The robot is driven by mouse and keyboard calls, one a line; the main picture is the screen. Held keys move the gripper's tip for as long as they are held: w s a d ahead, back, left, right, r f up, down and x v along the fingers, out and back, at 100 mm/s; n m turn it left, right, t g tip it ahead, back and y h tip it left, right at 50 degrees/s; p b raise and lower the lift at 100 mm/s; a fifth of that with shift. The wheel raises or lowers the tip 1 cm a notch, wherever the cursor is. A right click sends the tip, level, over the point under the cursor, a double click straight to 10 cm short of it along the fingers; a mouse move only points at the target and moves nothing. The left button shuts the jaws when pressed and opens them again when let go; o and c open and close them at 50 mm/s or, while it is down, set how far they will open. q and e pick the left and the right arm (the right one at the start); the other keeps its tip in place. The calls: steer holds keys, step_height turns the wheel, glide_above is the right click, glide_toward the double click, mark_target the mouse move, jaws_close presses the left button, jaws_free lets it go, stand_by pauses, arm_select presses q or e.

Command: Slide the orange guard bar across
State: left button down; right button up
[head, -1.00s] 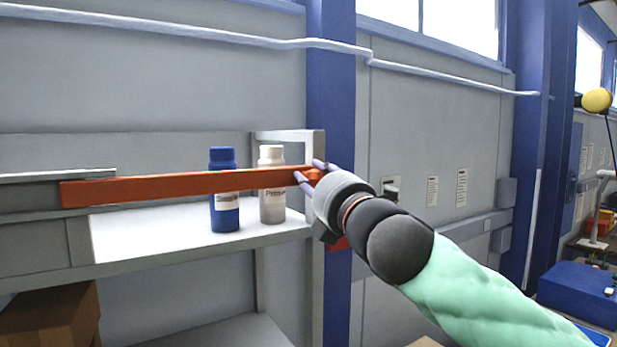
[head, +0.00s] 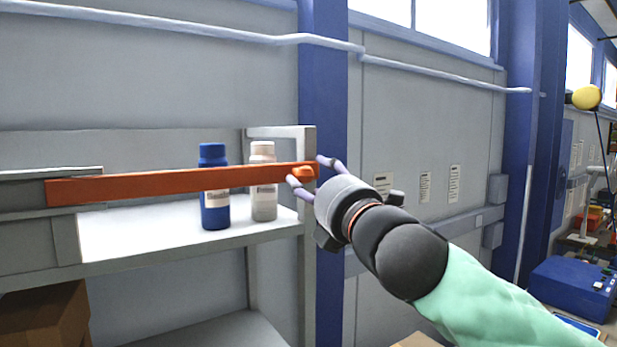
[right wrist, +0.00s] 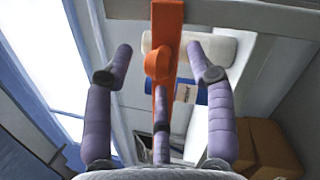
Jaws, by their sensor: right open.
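The orange guard bar (head: 130,184) runs level across the front of the shelf, in front of two bottles, and its right end reaches the shelf's right post. Its orange knob (head: 303,173) sits near that right end. My right gripper (head: 307,172) is open at the knob, with fingers spread on either side. In the right wrist view, the knob (right wrist: 158,63) lies between the spread fingers of the gripper (right wrist: 159,54), with gaps on both sides. My left gripper is not in view.
A blue bottle (head: 215,208) and a white bottle (head: 263,205) stand on the shelf (head: 130,232) behind the bar. A cardboard box (head: 45,318) is below at left. A blue column (head: 324,60) rises behind the shelf's right post. Clear space lies in front of the shelf.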

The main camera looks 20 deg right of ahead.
steer(key=v, duration=0.9)
steer(key=shift+d, duration=0.1)
